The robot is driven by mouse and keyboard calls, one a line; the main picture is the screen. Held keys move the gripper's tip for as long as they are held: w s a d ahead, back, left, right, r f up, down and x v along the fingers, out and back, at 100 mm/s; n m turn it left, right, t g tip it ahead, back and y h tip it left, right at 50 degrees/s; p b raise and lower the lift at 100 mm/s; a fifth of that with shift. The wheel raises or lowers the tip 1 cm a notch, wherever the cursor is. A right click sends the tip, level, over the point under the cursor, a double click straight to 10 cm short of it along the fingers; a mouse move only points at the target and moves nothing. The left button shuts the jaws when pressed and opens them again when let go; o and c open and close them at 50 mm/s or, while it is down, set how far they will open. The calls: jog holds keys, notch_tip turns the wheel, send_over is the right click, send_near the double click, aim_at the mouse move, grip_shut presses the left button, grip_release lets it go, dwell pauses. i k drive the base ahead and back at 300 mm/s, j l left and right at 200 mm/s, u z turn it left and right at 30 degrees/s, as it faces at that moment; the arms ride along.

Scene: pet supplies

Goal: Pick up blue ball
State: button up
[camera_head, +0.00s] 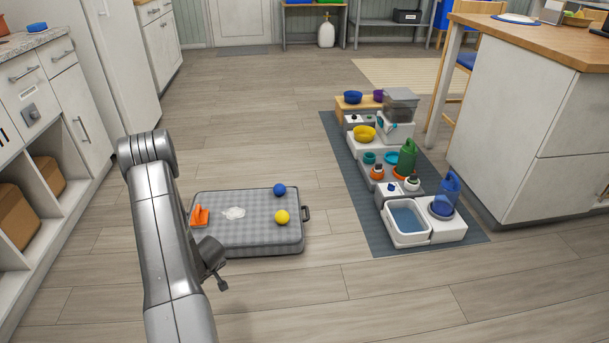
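A small blue ball (279,190) lies on the far right part of a grey checked pet bed (240,240) on the floor. My gripper (222,285) hangs at the end of my arm, in front of the bed's near edge in the picture. It is apart from the blue ball, which lies farther back and to the right. The gripper is small and seen from the side, so I cannot tell whether its fingers are open or shut. I see nothing held in it.
A yellow ball (282,216) lies just nearer than the blue one. An orange object (200,216) and a white patch (234,212) are on the bed's left. A mat (375,235) with bowls and dispensers lies right. Cabinets stand left; floor between is clear.

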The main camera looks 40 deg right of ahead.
aim_at(279, 189)
jog(key=i+l+z, duration=0.3)
jog(key=i+l, duration=0.4)
jog(key=i+l+z, duration=0.3)
jog(key=i+l, duration=0.3)
jog(key=i, duration=0.2)
